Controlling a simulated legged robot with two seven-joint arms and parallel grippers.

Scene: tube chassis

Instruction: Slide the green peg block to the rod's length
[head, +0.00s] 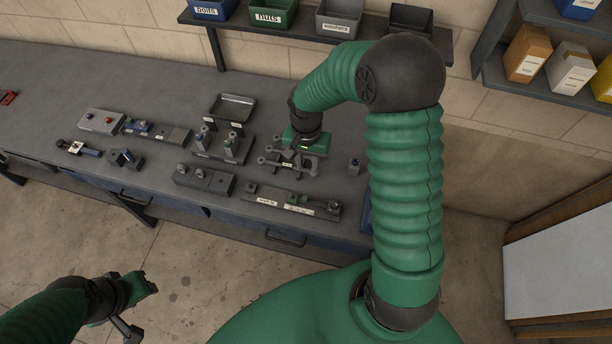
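A long dark gauge rail (270,201) with white labels lies near the front edge of the bench. A small green block (295,198) sits on it right of its middle; I take it for the peg block. My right gripper (303,150) points down over a dark fixture with several round knobs, behind the rail and apart from the green block. Its fingers are small and partly hidden, so I cannot tell their opening or any hold. No rod can be clearly made out.
Labelled bins, including a green nuts bin (272,15), sit on a shelf behind. The bench's far left is mostly clear.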

